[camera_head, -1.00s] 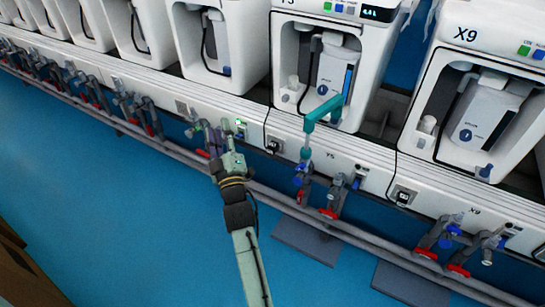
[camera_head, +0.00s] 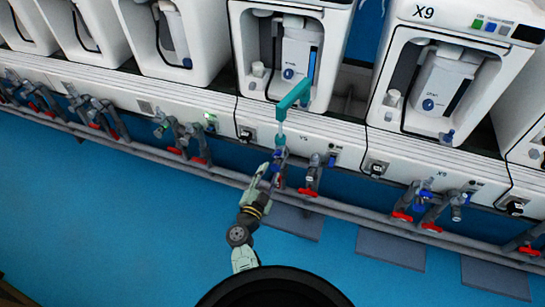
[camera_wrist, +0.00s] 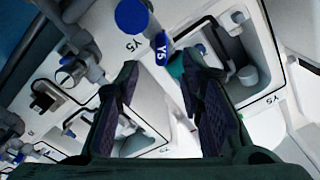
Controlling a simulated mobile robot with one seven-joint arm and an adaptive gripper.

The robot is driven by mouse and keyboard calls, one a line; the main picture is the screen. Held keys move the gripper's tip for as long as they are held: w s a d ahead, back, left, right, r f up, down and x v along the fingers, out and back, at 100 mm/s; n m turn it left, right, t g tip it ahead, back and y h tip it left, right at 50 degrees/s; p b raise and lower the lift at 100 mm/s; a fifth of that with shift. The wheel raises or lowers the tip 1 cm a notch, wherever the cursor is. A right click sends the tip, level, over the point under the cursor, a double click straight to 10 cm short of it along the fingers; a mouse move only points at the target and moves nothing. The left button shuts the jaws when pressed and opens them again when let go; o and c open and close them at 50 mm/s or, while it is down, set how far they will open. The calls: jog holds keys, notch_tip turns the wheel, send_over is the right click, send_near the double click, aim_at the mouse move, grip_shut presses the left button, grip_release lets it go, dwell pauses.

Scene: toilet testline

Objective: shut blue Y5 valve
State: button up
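A red-handled valve (camera_head: 308,191) is close on the right of the blue one. A grey rail (camera_head: 340,213) runs along the front below. White toilet units (camera_head: 325,25) stand behind, and the blue floor (camera_head: 120,220) in front is clear.

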aim_at(276, 157)
jog(key=x, duration=0.7)
jog(key=shift+w, duration=0.3)
jog(key=shift+c, duration=0.2)
grip_shut()
